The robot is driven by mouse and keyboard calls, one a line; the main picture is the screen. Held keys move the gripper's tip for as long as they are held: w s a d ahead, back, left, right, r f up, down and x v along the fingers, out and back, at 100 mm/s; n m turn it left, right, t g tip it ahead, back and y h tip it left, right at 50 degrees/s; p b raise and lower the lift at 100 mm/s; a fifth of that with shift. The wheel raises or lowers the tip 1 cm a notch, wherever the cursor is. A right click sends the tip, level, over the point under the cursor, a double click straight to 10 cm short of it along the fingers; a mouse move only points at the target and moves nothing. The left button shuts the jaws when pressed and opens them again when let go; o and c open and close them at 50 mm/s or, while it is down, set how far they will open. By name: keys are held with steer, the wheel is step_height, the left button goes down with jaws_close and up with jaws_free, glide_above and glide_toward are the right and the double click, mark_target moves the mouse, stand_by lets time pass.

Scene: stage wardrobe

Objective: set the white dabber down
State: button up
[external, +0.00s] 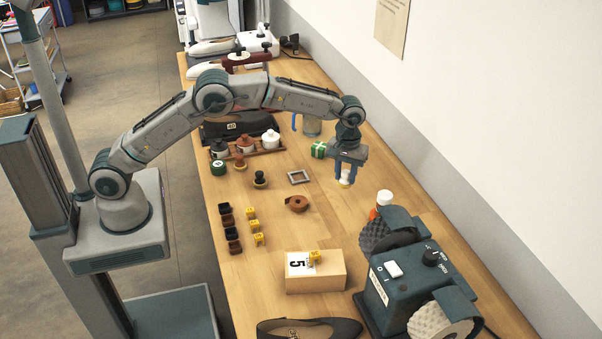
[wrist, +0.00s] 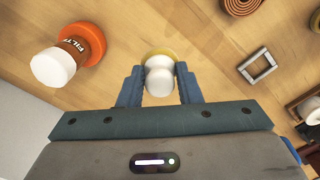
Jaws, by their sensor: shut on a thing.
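The white dabber (wrist: 159,78) is between the two blue fingers of my gripper (wrist: 159,88) in the wrist view. It has a rounded white top, and a yellowish rim shows beyond it. In the external view my gripper (external: 346,179) is over the right part of the wooden bench, shut on the dabber (external: 345,178). I cannot tell whether the dabber's lower end touches the bench or hangs just above it.
An orange bottle with a white cap (wrist: 84,43) stands left of my gripper in the wrist view. A teal polishing machine (external: 405,285) stands at the front right.

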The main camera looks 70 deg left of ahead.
steer(key=w+a+f, duration=0.1)
steer(key=a, duration=0.1)
steer(key=w+a+f+p, duration=0.1)
steer(key=a, duration=0.1)
steer(key=w+a+f+p, duration=0.1)
steer(key=w+a+f, duration=0.1)
step_height(320, 180, down, 4)
steer(key=shift+w+f+p, duration=0.1)
steer(key=shift+p, duration=0.65)
steer(key=shift+f, duration=0.1)
steer(key=shift+f, duration=0.2)
steer(key=o, duration=0.9)
steer(key=shift+o, duration=0.2)
steer(key=shift+r, duration=0.1)
